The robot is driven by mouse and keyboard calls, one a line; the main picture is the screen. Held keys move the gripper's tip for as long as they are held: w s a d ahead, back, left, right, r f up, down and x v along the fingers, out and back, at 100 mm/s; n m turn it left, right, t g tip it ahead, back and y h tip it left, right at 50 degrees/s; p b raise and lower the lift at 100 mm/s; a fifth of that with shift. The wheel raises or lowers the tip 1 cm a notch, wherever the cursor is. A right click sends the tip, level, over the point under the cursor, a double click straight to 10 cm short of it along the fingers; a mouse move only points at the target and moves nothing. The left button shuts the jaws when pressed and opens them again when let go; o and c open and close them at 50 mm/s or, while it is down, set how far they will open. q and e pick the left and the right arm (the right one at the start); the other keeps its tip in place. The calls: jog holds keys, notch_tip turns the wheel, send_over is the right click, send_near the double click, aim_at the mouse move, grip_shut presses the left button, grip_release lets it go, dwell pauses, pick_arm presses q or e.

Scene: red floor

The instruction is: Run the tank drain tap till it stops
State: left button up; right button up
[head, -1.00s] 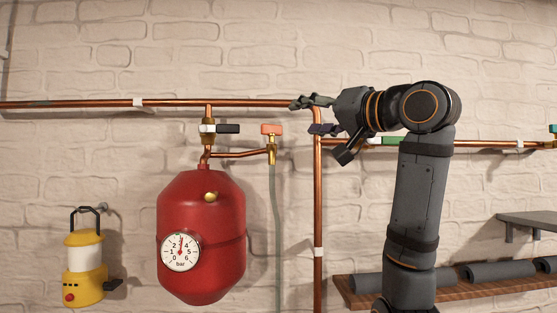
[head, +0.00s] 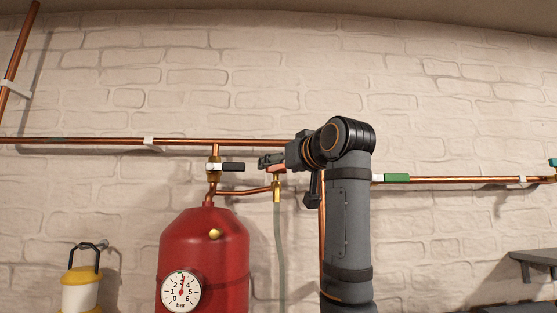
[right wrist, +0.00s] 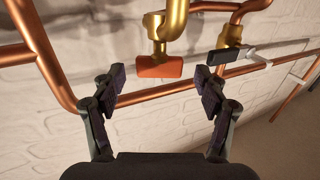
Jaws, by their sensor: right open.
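The drain tap has a flat orange handle, seen clearly in the right wrist view (right wrist: 160,67). Its brass body (head: 277,192) stands to the right of the red tank (head: 203,255), with a pale hose hanging below. The handle lies just beyond the fingertips. My left gripper is not in view.
A black-handled valve (head: 232,167) sits close to the left, above the tank. A copper pipe (head: 90,141) runs along the wall. The tank carries a round gauge (head: 181,291).

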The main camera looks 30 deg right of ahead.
jog(key=shift+w+d, duration=0.1)
jog(key=shift+w, duration=0.65)
jog(key=c, duration=1.2)
jog(key=shift+o, duration=0.2)
jog(key=shift+a+r+m+h+p, duration=0.1)
jog(key=shift+a+m+h+p, duration=0.15)
jog(key=shift+m+h, duration=0.4)
jog(key=shift+a+m+h+p, duration=0.1)
jog(key=shift+m+h+p, duration=0.2)
jog(key=shift+h, duration=0.65)
jog(key=m+g+h, duration=0.1)
jog(key=m+h, duration=0.1)
jog(key=h, duration=0.1)
jog(key=shift+m+g+h, duration=0.4)
jog(key=shift+m+h, duration=0.05)
jog(key=shift+h, duration=0.05)
jog(key=o, duration=1.2)
jog(key=shift+c, duration=0.2)
